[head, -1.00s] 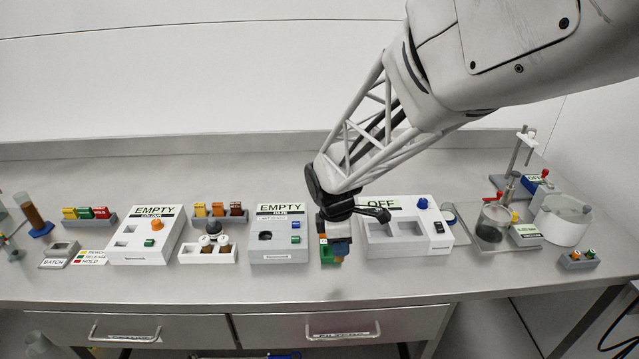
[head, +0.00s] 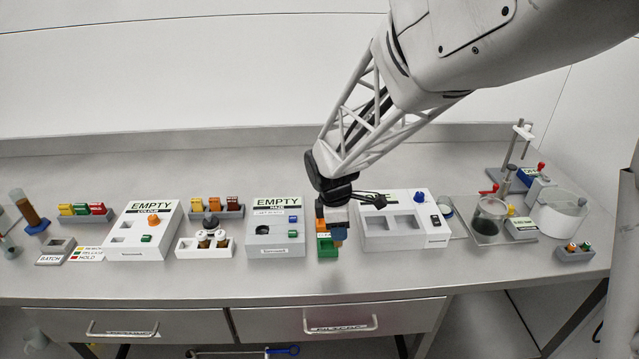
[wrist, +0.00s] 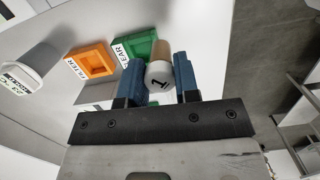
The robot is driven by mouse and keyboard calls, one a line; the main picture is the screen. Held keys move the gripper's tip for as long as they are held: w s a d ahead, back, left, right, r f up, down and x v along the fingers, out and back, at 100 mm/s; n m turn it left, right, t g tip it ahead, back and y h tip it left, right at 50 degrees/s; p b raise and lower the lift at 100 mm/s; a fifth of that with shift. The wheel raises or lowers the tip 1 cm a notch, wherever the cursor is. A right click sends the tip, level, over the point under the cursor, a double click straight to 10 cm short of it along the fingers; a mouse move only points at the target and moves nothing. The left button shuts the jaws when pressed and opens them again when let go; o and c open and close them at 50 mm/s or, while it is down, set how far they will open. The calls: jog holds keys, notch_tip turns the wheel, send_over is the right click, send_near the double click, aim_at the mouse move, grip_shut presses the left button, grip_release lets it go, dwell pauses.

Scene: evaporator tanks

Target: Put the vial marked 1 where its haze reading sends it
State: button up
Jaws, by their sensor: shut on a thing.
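The vial marked 1 (wrist: 160,76) has a white cap and a brownish body. My gripper (wrist: 161,82) is shut on it, with a blue finger on each side. In the head view my gripper (head: 338,228) holds the vial just right of the green tray (head: 325,250). The wrist view shows the green tray (wrist: 133,48), its label partly hidden and ending in "EAR", beside the vial and the orange tray (wrist: 93,62) marked FILTER. The haze meter (head: 275,240) has a display reading EMPTY. Whether the vial touches anything below is unclear.
A white rack (head: 205,250) with white-capped vials stands left of the haze meter. The colour meter (head: 145,240), also reading EMPTY, is further left. A white instrument (head: 405,230) stands close right of my gripper. The front bench strip is clear.

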jog(key=w, duration=0.4)
jog(key=w+a, duration=0.1)
jog(key=w, duration=0.3)
jog(key=w+a+f, duration=0.1)
jog(key=w, duration=0.4)
jog(key=shift+a+f, duration=0.1)
jog(key=shift+f, duration=0.15)
jog(key=shift+f, duration=1.65)
jog(key=shift+f, duration=0.1)
jog(key=o, duration=0.9)
jog(key=r, duration=0.4)
jog(key=a+r, duration=0.1)
jog(key=r, duration=0.7)
jog(key=shift+a+r, duration=0.1)
jog(key=shift+a, duration=0.15)
